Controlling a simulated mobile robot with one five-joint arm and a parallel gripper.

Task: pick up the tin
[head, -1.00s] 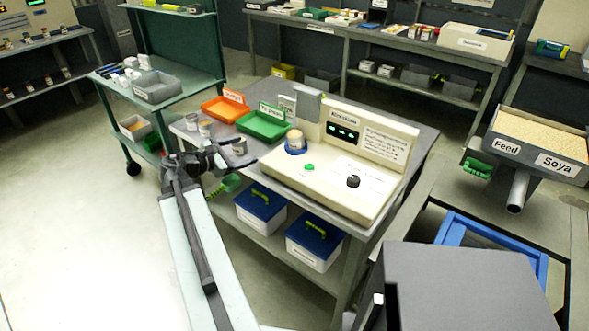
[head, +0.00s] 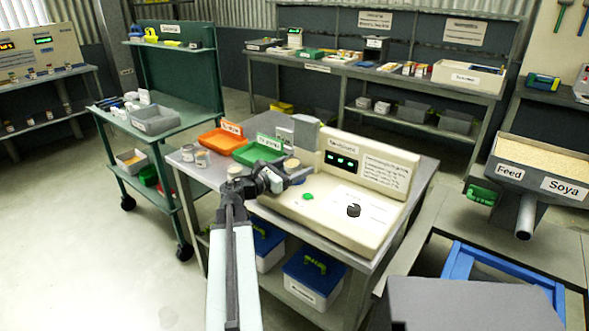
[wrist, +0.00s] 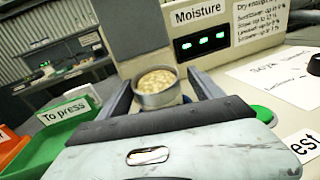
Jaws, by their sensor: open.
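The tin (wrist: 157,92) is a small round metal tin full of pale grain. It stands upright at the moisture meter (head: 345,200), in front of a grey block. My gripper (wrist: 160,96) is open, with one finger on each side of the tin in the wrist view. Whether the fingers touch it I cannot tell. In the head view the top of the tin (head: 291,164) shows just beyond my gripper (head: 287,178), which hides its lower part.
A green tray (head: 258,153) and an orange tray (head: 221,139) lie left of the meter. Small tins (head: 202,158) stand at the table's left edge. The meter has a green button (head: 308,197) and a black knob (head: 353,210). Blue-lidded boxes (head: 314,272) sit below.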

